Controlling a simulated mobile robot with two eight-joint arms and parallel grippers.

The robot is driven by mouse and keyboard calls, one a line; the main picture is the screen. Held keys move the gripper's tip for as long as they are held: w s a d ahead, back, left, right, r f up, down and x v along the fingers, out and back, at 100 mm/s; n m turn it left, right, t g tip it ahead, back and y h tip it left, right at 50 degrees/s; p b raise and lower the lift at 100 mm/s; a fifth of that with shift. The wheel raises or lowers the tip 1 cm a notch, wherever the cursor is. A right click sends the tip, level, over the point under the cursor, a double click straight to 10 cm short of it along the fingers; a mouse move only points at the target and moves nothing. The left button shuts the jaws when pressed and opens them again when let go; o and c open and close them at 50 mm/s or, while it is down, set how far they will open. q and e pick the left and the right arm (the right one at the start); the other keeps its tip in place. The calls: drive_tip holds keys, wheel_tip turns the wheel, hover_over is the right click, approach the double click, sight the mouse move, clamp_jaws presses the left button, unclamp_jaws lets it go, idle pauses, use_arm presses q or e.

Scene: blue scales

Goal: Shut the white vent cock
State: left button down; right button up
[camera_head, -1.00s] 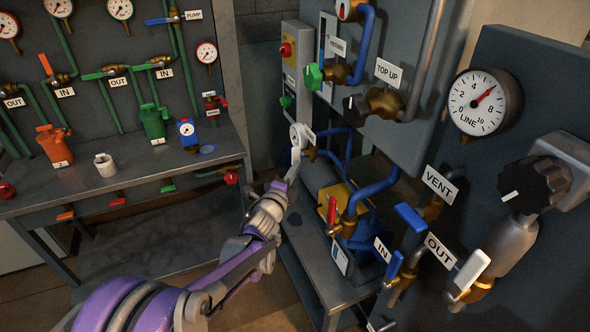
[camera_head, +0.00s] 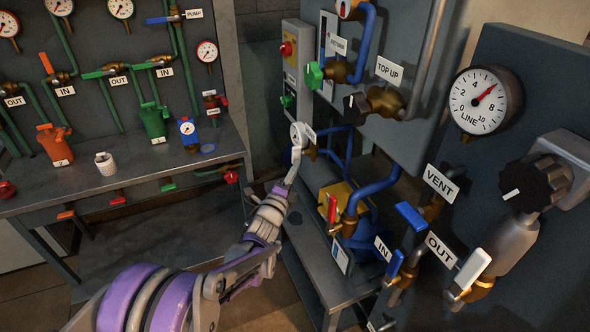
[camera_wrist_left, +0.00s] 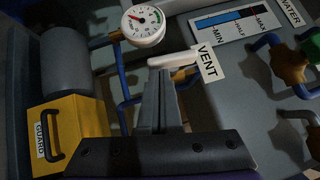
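The white vent cock's lever (camera_wrist_left: 174,58) shows in the left wrist view, pointing left from the VENT label (camera_wrist_left: 208,61), just below a small round gauge (camera_wrist_left: 143,26). My left gripper (camera_wrist_left: 159,76) has its two fingers together, with nothing visible between them. Its tips are just below the lever in that view; I cannot tell whether they touch it. In the head view my left gripper (camera_head: 294,168) reaches up beneath the same small gauge (camera_head: 298,134), and the lever is hard to make out there. My right gripper is not in view.
A yellow guard box (camera_wrist_left: 72,136) stands left of the gripper in the wrist view. Blue pipes (camera_head: 374,188) and a red lever (camera_head: 332,208) are close by on the right. Another VENT label (camera_head: 440,184), by a blue lever (camera_head: 410,216), is farther right.

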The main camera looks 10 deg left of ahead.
use_arm(q)
drive_tip(key=w+a+m+h+b, duration=0.1)
drive_tip(key=m+h+b, duration=0.1)
drive_tip(key=m+h, duration=0.3)
drive_tip(key=w+m+g+h+b, duration=0.1)
drive_tip(key=m+h+b, duration=0.1)
drive_tip(key=m+h, duration=0.4)
drive_tip(key=w+a+f+m+g+h+b, duration=0.1)
drive_tip(key=m+h, duration=0.4)
drive_tip(key=m, duration=0.6)
drive_tip(key=shift+w+a+b, duration=0.35)
drive_tip(key=shift+w+b, duration=0.05)
drive_tip(key=shift+w, duration=0.2)
drive_tip(key=shift+f, duration=0.1)
